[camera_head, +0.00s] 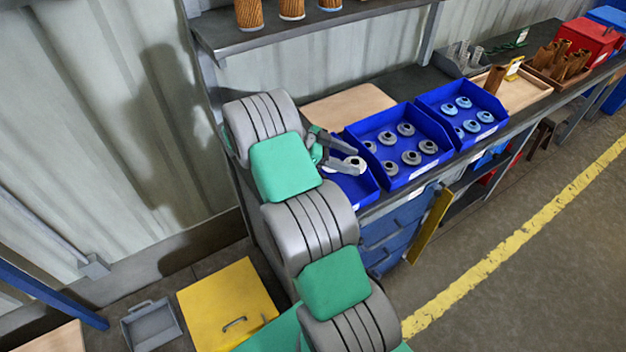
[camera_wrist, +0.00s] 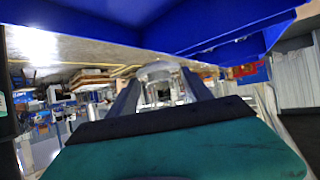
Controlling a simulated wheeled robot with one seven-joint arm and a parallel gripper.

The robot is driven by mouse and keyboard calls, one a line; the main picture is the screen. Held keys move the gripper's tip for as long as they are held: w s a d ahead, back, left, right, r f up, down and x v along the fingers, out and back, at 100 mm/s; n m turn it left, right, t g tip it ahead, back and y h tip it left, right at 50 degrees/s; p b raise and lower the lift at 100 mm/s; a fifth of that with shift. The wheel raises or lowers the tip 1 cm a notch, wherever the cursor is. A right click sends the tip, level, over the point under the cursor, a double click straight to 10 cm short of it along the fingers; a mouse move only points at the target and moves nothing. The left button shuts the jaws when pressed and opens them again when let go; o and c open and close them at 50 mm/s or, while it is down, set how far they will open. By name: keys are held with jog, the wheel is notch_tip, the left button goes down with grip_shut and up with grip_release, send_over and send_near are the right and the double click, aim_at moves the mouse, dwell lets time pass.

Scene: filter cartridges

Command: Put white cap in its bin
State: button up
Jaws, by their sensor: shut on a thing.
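My gripper (camera_head: 350,161) is shut on a white cap (camera_head: 357,163), at the left end of the row of blue bins. In the wrist view, the pale, shiny white cap (camera_wrist: 163,72) sits between my two dark fingers (camera_wrist: 160,95). The leftmost blue bin (camera_head: 366,197) is partly hidden by my gripper and arm, so I cannot tell all that lies in it. The cap shows over this bin; its exact height is unclear. A blue bin wall (camera_wrist: 225,25) fills the top of the wrist view.
The middle blue bin (camera_head: 402,183) holds several grey caps. The right blue bin (camera_head: 470,143) holds several light-blue caps. A tan board (camera_head: 345,104) lies behind the bins. A shelf (camera_head: 300,31) with brown cartridges hangs above. A wooden tray (camera_head: 520,95) stands further right.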

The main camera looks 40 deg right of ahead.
aim_at(347, 190)
jog(key=f+b, duration=0.3)
jog(key=f, duration=0.2)
jog(key=f+b, duration=0.3)
jog(key=f, duration=0.2)
jog(key=shift+s+d, duration=0.1)
jog(key=shift+s, duration=0.1)
jog(key=o, duration=1.3)
jog(key=shift+r, duration=0.1)
jog(key=shift+w+r+p, duration=0.1)
jog(key=shift+r+p, duration=0.15)
jog(key=shift+p, duration=0.05)
jog(key=p+v, duration=0.5)
jog(key=p, duration=0.2)
jog(key=shift+r, duration=0.5)
jog(key=p, duration=0.1)
jog(key=a+p, duration=0.1)
jog(key=shift+w+a+r+p, duration=0.15)
jog(key=shift+w+p, duration=0.2)
jog(key=shift+w, duration=0.05)
jog(key=shift+w+a+f+p, duration=0.2)
jog(key=shift+a+p, duration=0.05)
jog(key=shift+p, duration=0.1)
